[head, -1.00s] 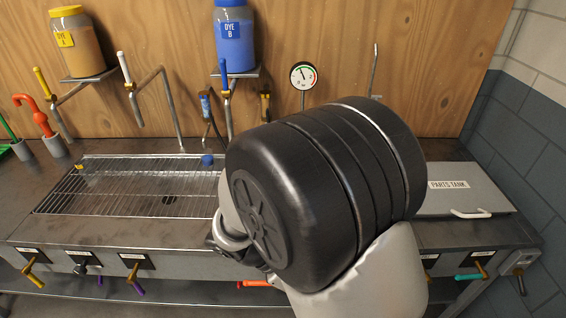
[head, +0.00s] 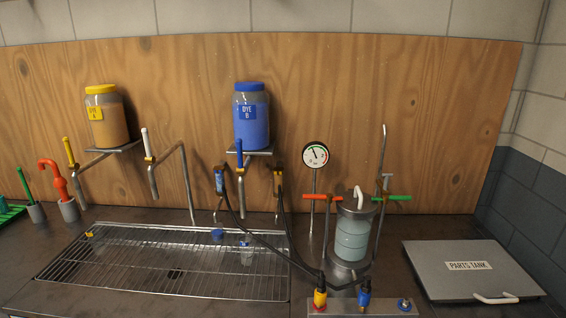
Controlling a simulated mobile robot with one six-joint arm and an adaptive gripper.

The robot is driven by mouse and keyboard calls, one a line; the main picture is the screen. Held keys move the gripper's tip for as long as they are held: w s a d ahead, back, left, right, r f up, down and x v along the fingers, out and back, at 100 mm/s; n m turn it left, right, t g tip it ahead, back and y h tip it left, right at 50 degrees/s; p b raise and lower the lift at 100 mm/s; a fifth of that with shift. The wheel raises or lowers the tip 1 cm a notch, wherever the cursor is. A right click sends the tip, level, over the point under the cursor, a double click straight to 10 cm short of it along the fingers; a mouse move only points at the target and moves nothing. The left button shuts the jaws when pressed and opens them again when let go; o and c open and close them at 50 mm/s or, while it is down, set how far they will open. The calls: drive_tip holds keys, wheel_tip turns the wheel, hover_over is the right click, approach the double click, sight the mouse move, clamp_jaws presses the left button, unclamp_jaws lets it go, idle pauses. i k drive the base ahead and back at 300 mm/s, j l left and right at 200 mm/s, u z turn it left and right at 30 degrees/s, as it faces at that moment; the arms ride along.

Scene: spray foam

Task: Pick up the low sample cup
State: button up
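A small clear cup (head: 246,256) stands on the right part of the wire drain rack, with a bit of blue at its top. A small blue piece (head: 217,234), a cap or cup, sits just behind and left of it. A small yellow piece (head: 90,235) lies at the rack's back left corner. I cannot tell for sure which of these is the low sample cup. My gripper is out of view, so its state is hidden.
The wire rack (head: 130,262) has much bare room. Dark hoses run just right of the cup to a fitting plate (head: 340,308). A pressure pot (head: 352,238) and the parts tank (head: 440,258) stand to the right. Metal spouts (head: 185,165) hang over the rack's back edge.

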sight(217, 233)
drive_tip(key=i+j+z, duration=0.1)
drive_tip(key=j, duration=0.55)
drive_tip(key=i+j, duration=0.15)
drive_tip(key=j, duration=0.55)
drive_tip(key=i+j+z, duration=0.15)
drive_tip(key=j, duration=0.5)
drive_tip(key=j+z, duration=0.1)
drive_tip(key=j, duration=0.6)
drive_tip(key=i+j, duration=0.35)
drive_tip(key=i+l, duration=0.05)
drive_tip(key=i, duration=0.05)
